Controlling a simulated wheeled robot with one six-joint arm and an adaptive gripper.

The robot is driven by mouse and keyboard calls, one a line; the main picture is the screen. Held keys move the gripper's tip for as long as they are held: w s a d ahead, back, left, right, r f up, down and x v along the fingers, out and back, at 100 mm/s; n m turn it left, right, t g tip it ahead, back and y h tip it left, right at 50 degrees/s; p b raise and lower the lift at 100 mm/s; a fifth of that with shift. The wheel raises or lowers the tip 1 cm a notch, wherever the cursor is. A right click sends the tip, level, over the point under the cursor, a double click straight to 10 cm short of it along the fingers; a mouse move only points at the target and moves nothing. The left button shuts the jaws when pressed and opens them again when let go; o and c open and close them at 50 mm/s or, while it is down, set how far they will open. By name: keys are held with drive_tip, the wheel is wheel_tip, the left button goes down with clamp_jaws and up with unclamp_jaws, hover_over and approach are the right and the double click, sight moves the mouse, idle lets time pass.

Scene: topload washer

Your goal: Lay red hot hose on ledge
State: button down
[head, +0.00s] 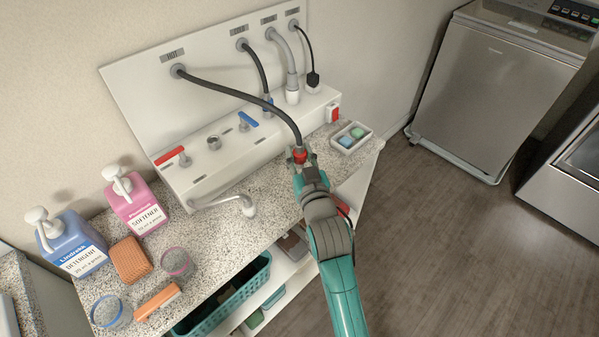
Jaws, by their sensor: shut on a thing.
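The hot hose is a dark hose (236,93) with a red end fitting (300,155). It runs from the outlet under the HOT label on the upright panel and arcs over the ledge. My gripper (299,157) is shut on the red end fitting, above the counter's front right part. The white ledge (228,152) stands along the back of the counter and carries the red-handled tap, the blue-handled tap and a white socket. Part of the fitting is hidden by my gripper's fingers.
A tray with a blue and a green block (352,136) stands right of my gripper. A spout (247,206) sticks out over the speckled counter (225,240). Softener (136,200) and detergent (72,243) bottles stand left. A cold hose (258,68) and a grey hose (288,62) hang behind.

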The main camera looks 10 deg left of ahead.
drive_tip(key=shift+a+f, duration=0.15)
drive_tip(key=shift+f, duration=4.65)
drive_tip(key=shift+f, duration=0.1)
drive_tip(key=c, duration=0.8)
unclamp_jaws()
drive_tip(key=v, duration=1.2)
